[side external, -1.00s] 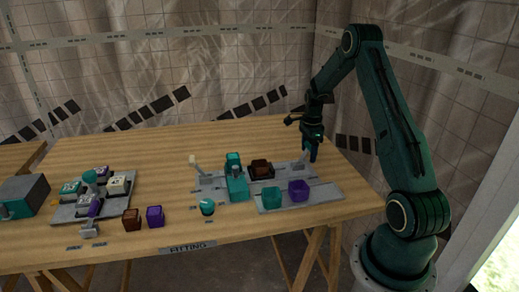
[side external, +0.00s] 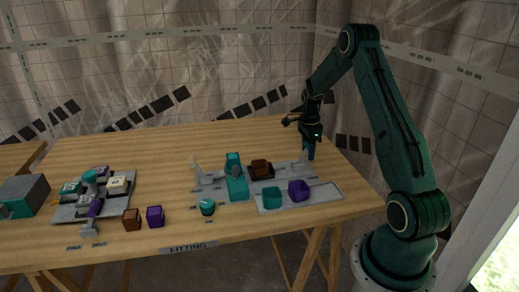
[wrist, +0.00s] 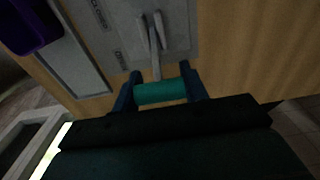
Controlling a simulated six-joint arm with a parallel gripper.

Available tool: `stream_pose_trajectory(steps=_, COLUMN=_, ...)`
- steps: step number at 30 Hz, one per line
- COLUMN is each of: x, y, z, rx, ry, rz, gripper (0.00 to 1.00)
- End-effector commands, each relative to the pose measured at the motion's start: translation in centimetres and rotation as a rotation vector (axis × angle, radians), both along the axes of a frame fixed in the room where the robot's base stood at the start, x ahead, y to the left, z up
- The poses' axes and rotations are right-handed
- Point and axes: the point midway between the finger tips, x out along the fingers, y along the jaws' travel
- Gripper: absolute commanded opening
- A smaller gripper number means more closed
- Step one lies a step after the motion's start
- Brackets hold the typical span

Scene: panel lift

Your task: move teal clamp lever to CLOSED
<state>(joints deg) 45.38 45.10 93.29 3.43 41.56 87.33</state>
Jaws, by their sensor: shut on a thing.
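The teal clamp lever's cylindrical handle (wrist: 162,92) lies crosswise between the two blue fingers of my gripper (wrist: 161,93) in the wrist view. The fingers are shut on it. Its grey metal arm (wrist: 154,55) runs from the handle to a bracket on a grey plate (wrist: 180,35). In the side view my gripper (side external: 309,150) points down at the far right end of the grey fixture, and the handle is hidden by the fingers.
A teal round knob (side external: 207,207) is in front. A grey panel (side external: 92,200) with several blocks is left. The table behind is clear.

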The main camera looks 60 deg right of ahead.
Motion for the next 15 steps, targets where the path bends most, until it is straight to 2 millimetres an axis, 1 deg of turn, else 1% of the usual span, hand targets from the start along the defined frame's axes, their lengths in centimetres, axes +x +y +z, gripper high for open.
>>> stream_pose_trajectory(steps=15, x=1.5, y=1.4, z=0.8, rx=-0.189, ry=0.187, rz=0.004, gripper=0.03)
